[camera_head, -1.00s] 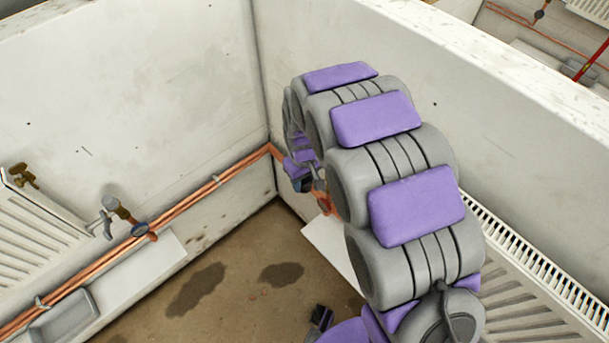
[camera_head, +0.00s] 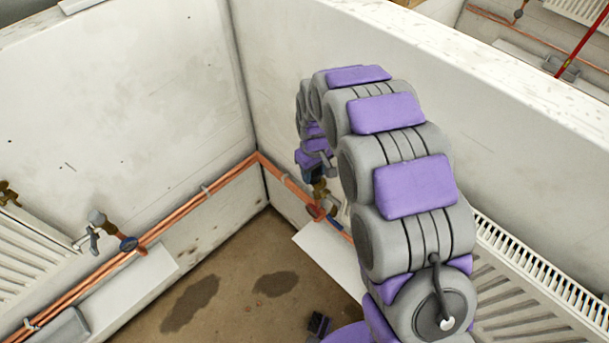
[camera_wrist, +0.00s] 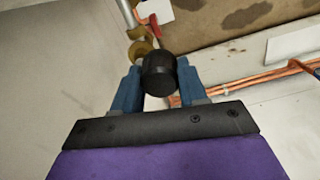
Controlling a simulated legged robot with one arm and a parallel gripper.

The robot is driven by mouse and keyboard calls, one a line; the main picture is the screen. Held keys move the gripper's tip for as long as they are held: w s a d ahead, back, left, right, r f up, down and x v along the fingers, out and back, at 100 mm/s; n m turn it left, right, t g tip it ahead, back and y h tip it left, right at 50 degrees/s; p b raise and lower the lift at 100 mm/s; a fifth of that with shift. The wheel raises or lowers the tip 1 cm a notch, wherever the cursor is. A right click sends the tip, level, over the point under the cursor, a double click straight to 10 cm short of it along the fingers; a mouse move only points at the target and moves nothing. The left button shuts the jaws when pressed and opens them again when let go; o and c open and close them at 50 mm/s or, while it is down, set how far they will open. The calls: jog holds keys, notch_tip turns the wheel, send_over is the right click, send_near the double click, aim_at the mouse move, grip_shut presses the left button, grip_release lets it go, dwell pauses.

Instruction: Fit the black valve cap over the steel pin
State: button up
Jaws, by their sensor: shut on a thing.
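The black valve cap (camera_wrist: 158,76) is a short dark cylinder in the wrist view. My gripper (camera_wrist: 158,69) is shut on it, with one blue finger on each side. A brass fitting (camera_wrist: 141,50) on a pale metal pipe shows just beyond the cap, up and to its left. I cannot make out the steel pin; the cap and gripper may hide it. In the head view, my gripper (camera_head: 313,170) is small and partly hidden by my arm. Brass valve parts (camera_head: 320,190) show just below it, and the cap cannot be told there.
Copper pipes (camera_head: 190,206) run along both walls near the corner. A second valve (camera_head: 98,220) and a radiator (camera_head: 28,252) are at left. Another radiator (camera_head: 530,270) stands at right behind my arm. A white ledge (camera_head: 325,262) juts out below the right pipe. The floor (camera_head: 235,265) is stained.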

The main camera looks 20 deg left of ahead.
jog(key=shift+w+d+f, duration=0.15)
jog(key=shift+w+f, duration=0.05)
jog(key=shift+w, duration=0.5)
jog(key=shift+w+a+f+b, duration=0.25)
jog(key=shift+w+f+b, duration=0.1)
jog(key=shift+w+f, duration=0.5)
jog(key=shift+w+d+f, duration=0.15)
jog(key=shift+w+f, duration=0.05)
jog(key=shift+f, duration=0.05)
jog(key=shift+d+f, duration=0.15)
jog(key=shift+f, duration=0.15)
jog(key=shift+d+r, duration=0.2)
jog(key=shift+d, duration=0.15)
jog(key=shift+s+a+f, duration=0.1)
jog(key=shift+a+f, duration=0.25)
jog(key=shift+a, duration=0.25)
jog(key=shift+d, duration=0.3)
jog(key=shift+a+f, duration=0.15)
jog(key=shift+f, duration=0.1)
